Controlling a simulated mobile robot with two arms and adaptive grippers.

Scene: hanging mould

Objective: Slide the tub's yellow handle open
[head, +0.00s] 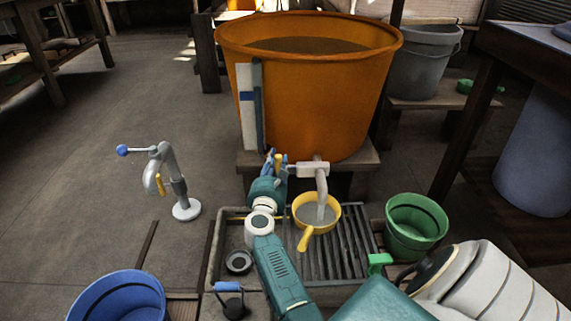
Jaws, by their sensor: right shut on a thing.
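The large orange tub (320,100) stands on a low wooden stand at the back centre, with dark contents inside. A pale valve with a grey spout (321,182) comes out low on its front. The small yellow handle (278,161) is at the left end of this valve. My right gripper (275,163) reaches up from below and is shut on the yellow handle, its blue fingers on either side of it. The fingers partly hide the handle. My left gripper is not in view.
A yellow ladle (306,237) is under the spout on a slatted grate (352,240). A green bucket (415,225) stands to its right, a blue bucket (120,297) at lower left. A separate grey tap (180,187) stands on open floor at left.

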